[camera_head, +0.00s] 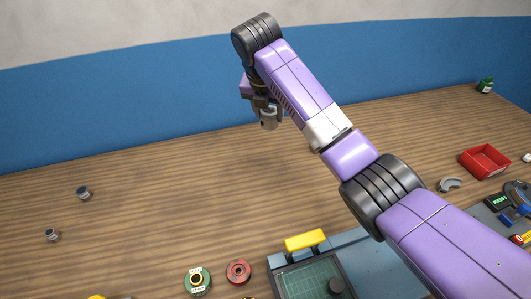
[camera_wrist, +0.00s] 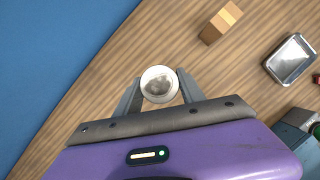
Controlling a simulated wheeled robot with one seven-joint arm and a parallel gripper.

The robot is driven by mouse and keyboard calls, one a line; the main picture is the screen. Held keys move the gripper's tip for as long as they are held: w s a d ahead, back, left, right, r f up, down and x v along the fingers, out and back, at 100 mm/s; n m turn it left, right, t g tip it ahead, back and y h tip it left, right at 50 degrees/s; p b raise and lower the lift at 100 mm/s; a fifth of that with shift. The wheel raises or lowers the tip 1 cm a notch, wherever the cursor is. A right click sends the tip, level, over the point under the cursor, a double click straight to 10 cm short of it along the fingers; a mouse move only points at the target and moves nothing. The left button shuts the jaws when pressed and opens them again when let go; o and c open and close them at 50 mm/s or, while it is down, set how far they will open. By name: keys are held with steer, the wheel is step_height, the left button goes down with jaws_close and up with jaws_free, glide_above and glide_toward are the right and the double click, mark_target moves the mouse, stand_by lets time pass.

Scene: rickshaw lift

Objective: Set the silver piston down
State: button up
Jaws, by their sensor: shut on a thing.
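The silver piston (camera_wrist: 159,84) shows from above in the wrist view as a round, pale-rimmed cup with a grey inside. My gripper (camera_wrist: 157,88) is shut on it, with one finger on each side. In the head view the piston (camera_head: 268,119) hangs below my gripper (camera_head: 266,108), near the back edge of the table and partly hidden by the fingers. I cannot tell how far it is above the wooden table (camera_head: 170,215).
Green (camera_head: 197,281) and red (camera_head: 238,272) spools sit in front. A red bin (camera_head: 485,161) is at right. The wrist view shows a wooden block (camera_wrist: 221,22) and metal tray (camera_wrist: 291,60). The middle is clear.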

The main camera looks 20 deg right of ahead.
step_height(320, 180, down, 14)
steer(key=shift+f+p, duration=0.25)
steer(key=shift+p, duration=0.05)
steer(key=shift+f, duration=0.2)
steer(key=o, duration=1.5)
steer(key=shift+r, duration=0.1)
steer(key=shift+r, duration=0.15)
steer(key=v, duration=1.2)
steer(key=shift+d, duration=0.1)
